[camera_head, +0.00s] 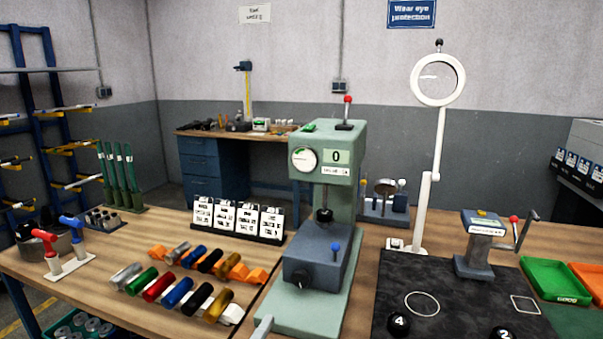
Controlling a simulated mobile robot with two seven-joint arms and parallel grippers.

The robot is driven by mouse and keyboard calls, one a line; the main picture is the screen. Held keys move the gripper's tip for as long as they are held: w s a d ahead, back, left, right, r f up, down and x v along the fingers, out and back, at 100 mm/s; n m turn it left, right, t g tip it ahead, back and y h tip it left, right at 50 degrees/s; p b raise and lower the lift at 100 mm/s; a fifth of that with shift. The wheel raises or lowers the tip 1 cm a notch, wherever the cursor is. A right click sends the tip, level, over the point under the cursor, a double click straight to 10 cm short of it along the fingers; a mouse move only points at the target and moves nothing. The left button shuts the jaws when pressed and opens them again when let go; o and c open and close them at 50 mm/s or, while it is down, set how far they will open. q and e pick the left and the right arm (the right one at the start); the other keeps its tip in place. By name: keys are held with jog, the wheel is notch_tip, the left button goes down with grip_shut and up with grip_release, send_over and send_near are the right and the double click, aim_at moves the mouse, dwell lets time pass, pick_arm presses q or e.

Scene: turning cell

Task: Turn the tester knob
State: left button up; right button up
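The tester (342,200) is a pale green machine standing on the table in the middle of the view. It has a round dial (304,158) and a display (337,157) reading 0. A dark round knob (300,278) sits on the front of its blue-grey block (325,255). Neither of my grippers can be made out. A pale grey piece at the bottom edge left of the tester is cut off, and I cannot tell what it is.
Several coloured cylinders (180,291) lie left of the tester, with a card rack (238,220) behind them. Right of it are a dark mat (455,300), a magnifier on a white arm (438,80), a crank device (484,240) and a green tray (553,281).

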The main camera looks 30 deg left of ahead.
pick_arm(q)
jog(key=shift+o, duration=1.4)
jog(key=m+p, duration=0.5)
jog(key=m, duration=1.5)
send_near(300, 282)
jog(key=x, duration=0.8)
jog(key=shift+w+a, duration=0.1)
